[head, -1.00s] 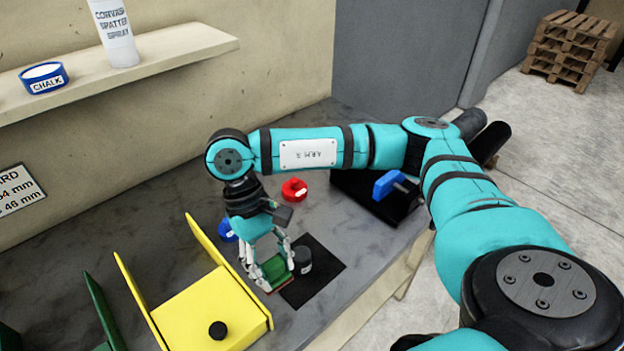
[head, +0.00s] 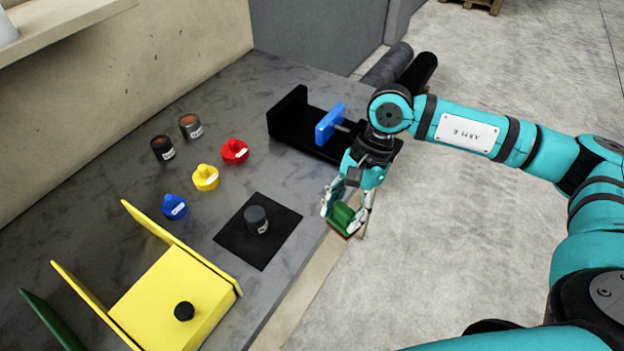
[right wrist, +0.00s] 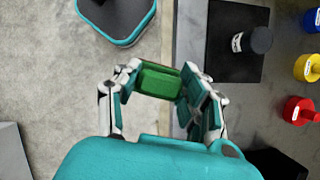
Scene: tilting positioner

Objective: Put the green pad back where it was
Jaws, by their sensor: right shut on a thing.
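The green pad (head: 342,217) is a small green block with a brownish underside. My right gripper (head: 345,212) is shut on it and holds it in the air just past the table's right edge. In the right wrist view the green pad (right wrist: 160,81) sits between the fingers of my right gripper (right wrist: 160,88), with floor and the table edge behind it. My left gripper is not in view.
A dark cylinder (head: 256,220) stands on a black mat (head: 270,248). Red (head: 234,152), yellow (head: 206,178) and blue (head: 174,207) knobs stand behind it, beside two small cans.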

